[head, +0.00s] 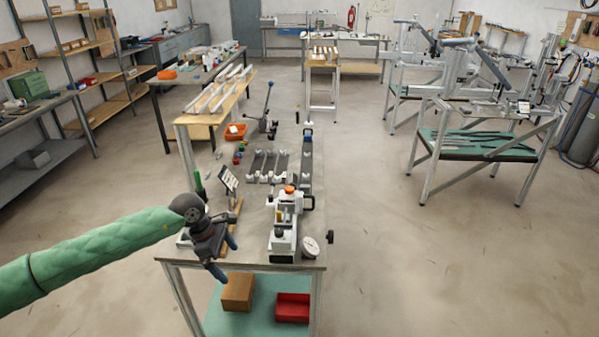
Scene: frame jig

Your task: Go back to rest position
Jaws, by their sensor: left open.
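My left arm, in a green sleeve, comes in from the left. My left gripper (226,261) is open with its fingers pointing down, over the front left corner of the workbench (255,255). Nothing shows between its fingers. A white fixture with an orange top (286,215) stands on the bench to the right of the gripper, apart from it. A round dial gauge (310,247) sits at the bench's front right. My right gripper is not in view.
An orange bin (236,131), a black lever press (264,118) and dark rails (268,165) lie farther back on the bench. A cardboard box (238,291) and a red bin (292,307) are on the lower shelf. The floor (400,260) to the right is clear.

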